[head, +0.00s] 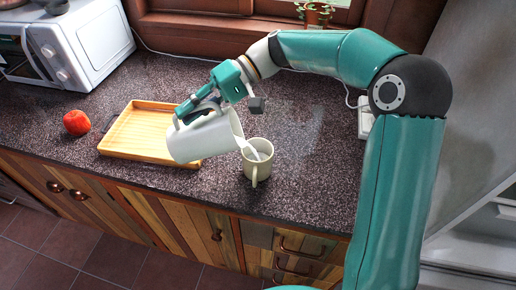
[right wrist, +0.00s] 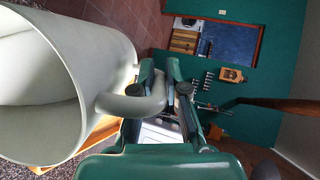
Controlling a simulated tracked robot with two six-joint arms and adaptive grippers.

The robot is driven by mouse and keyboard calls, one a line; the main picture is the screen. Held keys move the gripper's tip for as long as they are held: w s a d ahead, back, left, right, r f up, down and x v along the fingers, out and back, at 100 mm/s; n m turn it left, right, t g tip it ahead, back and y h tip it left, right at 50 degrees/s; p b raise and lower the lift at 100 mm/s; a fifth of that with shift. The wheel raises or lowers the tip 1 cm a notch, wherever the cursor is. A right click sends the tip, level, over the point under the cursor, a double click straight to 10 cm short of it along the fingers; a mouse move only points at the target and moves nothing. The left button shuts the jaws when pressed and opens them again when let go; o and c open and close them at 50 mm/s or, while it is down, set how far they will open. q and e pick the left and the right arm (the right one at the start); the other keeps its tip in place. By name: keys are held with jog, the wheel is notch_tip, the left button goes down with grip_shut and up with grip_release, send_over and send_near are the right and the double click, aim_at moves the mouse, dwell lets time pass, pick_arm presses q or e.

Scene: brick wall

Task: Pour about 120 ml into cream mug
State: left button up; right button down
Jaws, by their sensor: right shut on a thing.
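A white pitcher (head: 201,139) is tilted far over to the right, with its mouth beside and above the cream mug. My right gripper (head: 193,107) is shut on the pitcher's handle. In the right wrist view the pitcher (right wrist: 105,60) fills the left side, and its handle sits between the fingers of my right gripper (right wrist: 168,95). The cream mug (head: 257,166) stands upright on the counter with its handle towards the front. A whitish stream runs from the pitcher's lip into the mug, and pale liquid shows inside it. My left gripper is not in view.
A wooden tray (head: 130,143) lies left of the mug, partly behind the pitcher. A red apple (head: 76,122) and a white microwave (head: 75,45) are farther left. The speckled counter (head: 310,175) is clear right of the mug; its front edge is close.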

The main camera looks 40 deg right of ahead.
aim_at(174, 118)
jog(key=shift+r, duration=0.1)
jog(key=a+h+p, duration=0.1)
jog(key=p, duration=0.1)
jog(key=w+a+f+h+p, duration=0.1)
jog(key=p, duration=0.2)
jog(key=a+f+m+g+h+p, duration=0.1)
jog(key=p, duration=0.1)
jog(key=shift+w+a+h+p, duration=0.15)
jog(key=shift+w+h+p, duration=0.15)
jog(key=shift+w+p, duration=0.1)
jog(key=shift+f, duration=0.25)
jog(key=shift+w+a+f+g+h+p, duration=0.15)
jog(key=shift+g+h+p, duration=0.15)
jog(key=shift+p, duration=0.3)
jog(key=shift+f, duration=0.1)
dwell(0.7)
